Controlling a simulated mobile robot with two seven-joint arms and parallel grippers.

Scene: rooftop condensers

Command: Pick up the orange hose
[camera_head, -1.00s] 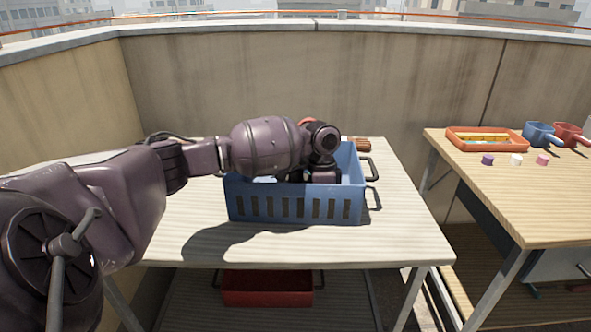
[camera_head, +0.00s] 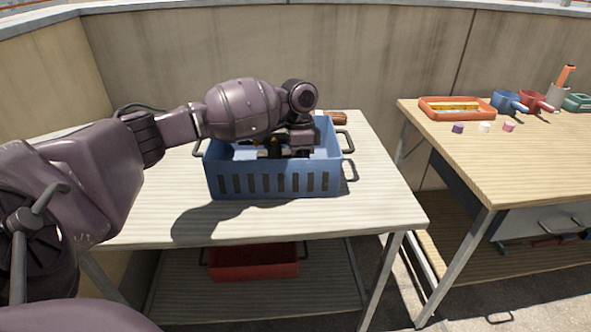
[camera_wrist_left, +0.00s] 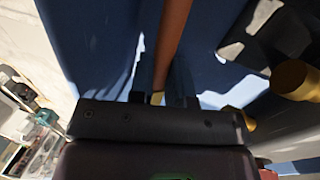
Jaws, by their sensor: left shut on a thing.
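The orange hose (camera_wrist_left: 173,30) shows in the left wrist view as a reddish-orange tube running up from between the fingers of my left gripper (camera_wrist_left: 163,85), which is shut on it. In the head view my left gripper reaches down into the blue crate (camera_head: 272,182) on the near table. Its fingertips and the hose are hidden there by my arm and the crate wall. My right gripper is in neither view.
A brass-coloured part (camera_wrist_left: 297,80) lies beside the gripper in the crate. A brown object (camera_head: 335,118) is behind the crate. A red bin (camera_head: 253,262) sits on the lower shelf. The right table holds an orange tray (camera_head: 457,117), a blue cup (camera_head: 505,102) and small caps.

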